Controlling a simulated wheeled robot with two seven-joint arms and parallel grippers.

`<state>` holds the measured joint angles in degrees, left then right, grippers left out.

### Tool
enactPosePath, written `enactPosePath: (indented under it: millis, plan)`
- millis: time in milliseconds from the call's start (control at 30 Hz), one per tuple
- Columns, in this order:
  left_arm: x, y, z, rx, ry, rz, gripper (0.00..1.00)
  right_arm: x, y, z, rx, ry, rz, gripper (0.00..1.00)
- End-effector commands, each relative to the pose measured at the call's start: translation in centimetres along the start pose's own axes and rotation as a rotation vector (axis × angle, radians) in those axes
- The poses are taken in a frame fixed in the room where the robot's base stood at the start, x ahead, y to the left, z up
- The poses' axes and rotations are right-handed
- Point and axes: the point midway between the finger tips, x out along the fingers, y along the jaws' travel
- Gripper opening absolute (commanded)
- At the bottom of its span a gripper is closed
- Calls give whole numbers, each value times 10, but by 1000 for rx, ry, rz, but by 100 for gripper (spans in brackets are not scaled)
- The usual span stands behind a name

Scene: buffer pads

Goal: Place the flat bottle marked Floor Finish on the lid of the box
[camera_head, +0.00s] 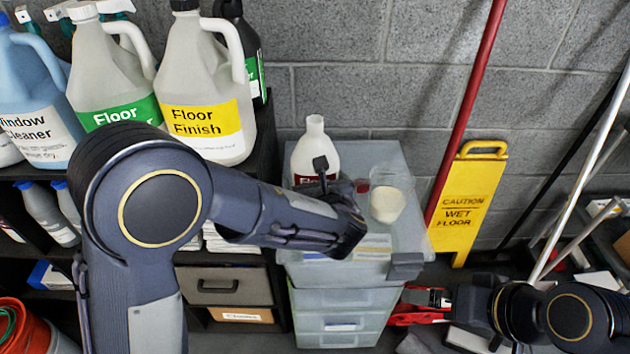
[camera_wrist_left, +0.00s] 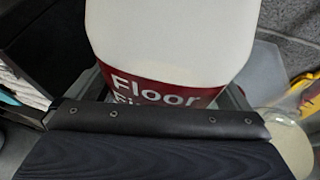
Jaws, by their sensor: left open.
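A white bottle with a red label (camera_head: 314,150) is upright at the back left of the lid (camera_head: 385,155) of the translucent grey box. Its base is hidden behind my left gripper (camera_head: 338,182). In the left wrist view the bottle (camera_wrist_left: 170,40) fills the upper middle, and its label reads "Floor" with a second line partly covered. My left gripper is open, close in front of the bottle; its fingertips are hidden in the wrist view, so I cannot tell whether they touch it. My right gripper (camera_head: 450,298) is low at the right, its jaw opening unclear.
A tub of pale contents (camera_head: 387,203) stands right of the bottle on the lid. A yellow-labelled Floor Finish jug (camera_head: 205,95) and other jugs stand on the left shelf. A yellow wet-floor sign (camera_head: 465,205) and red pole (camera_head: 466,110) are at the right.

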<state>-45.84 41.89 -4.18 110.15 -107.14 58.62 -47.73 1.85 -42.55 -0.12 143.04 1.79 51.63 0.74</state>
Motion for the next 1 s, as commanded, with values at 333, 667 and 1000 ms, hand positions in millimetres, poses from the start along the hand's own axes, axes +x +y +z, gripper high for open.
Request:
enactPosePath:
  millis: [333,667,1000]
  plan:
    - [-64,-1,2,1,-2,-5,100,-2,-1,-1,0,0,0,100]
    - [-115,0,2,0,-1,-2,100,-4,-2,-2,0,0,0,100]
    - [-120,2,1,-7,4,5,100,-4,-2,-2,0,0,0,100]
